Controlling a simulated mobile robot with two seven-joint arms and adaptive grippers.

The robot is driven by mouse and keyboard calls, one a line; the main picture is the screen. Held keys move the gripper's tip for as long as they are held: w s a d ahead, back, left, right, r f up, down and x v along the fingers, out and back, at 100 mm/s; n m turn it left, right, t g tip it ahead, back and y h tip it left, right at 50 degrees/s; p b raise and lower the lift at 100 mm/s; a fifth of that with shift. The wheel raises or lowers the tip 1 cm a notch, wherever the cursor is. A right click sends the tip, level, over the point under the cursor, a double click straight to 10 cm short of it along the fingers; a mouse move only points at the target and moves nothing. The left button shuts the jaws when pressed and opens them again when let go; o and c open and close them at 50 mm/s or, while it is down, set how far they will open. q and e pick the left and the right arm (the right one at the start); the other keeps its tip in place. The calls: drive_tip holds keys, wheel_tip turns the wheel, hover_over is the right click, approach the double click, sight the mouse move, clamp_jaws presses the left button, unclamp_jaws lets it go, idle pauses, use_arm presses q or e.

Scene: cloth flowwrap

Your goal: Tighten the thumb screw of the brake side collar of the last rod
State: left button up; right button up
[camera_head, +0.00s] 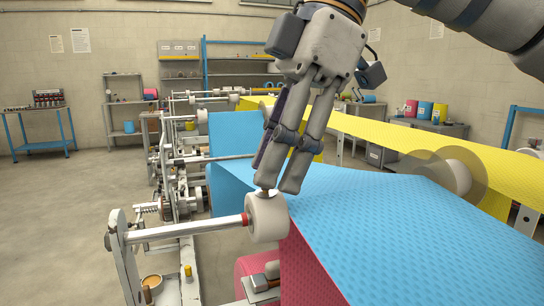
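A white collar (268,219) sits on the near end of a horizontal steel rod (190,231), beside a red band on the rod. A small dark thumb screw (263,193) stands up from the collar's top. My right gripper (279,187) comes down from above with its fingers right over the collar. Its left fingertip is at the thumb screw, and its right fingertip is just to the right of it. The fingers are close together and partly hide the screw, so I cannot tell whether they grip it. My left gripper is not in view.
Blue cloth (400,225) spreads right of the collar, with pink cloth (305,275) below it. A yellow web (400,135) runs behind. The machine's upright plate (122,250) holds the rod's left end. The floor at left is clear.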

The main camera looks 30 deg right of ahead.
drive_tip(key=shift+f, duration=0.2)
clamp_jaws()
